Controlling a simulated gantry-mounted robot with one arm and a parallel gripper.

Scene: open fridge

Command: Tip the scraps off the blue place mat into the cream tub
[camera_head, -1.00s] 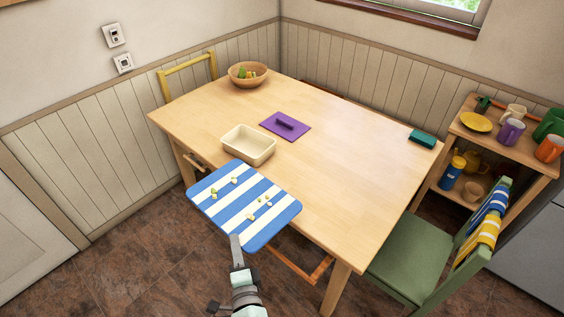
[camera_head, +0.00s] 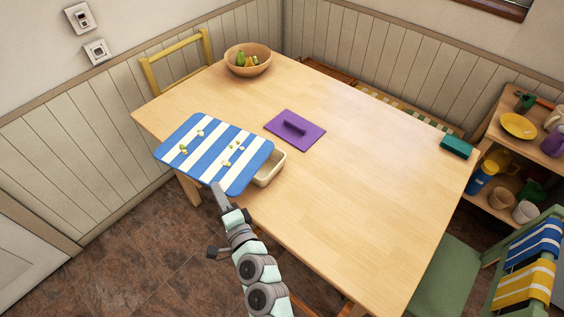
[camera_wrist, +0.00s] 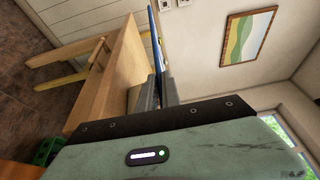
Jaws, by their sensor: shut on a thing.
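My gripper (camera_head: 219,192) is shut on the near edge of the blue-and-white striped place mat (camera_head: 205,166). The mat is held up above the table's left edge. Several small pale and green scraps (camera_head: 227,163) lie scattered on its top. The cream tub (camera_head: 270,167) stands on the table, partly hidden under the mat's right side; only its right part shows. In the wrist view my gripper (camera_wrist: 158,78) grips the mat (camera_wrist: 156,40), which shows edge-on as a thin blue strip.
A wooden bowl of food (camera_head: 248,60) stands at the back. A teal block (camera_head: 457,146) sits at the table's right edge. A green chair (camera_head: 450,265) is at the right. The table's middle right is clear.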

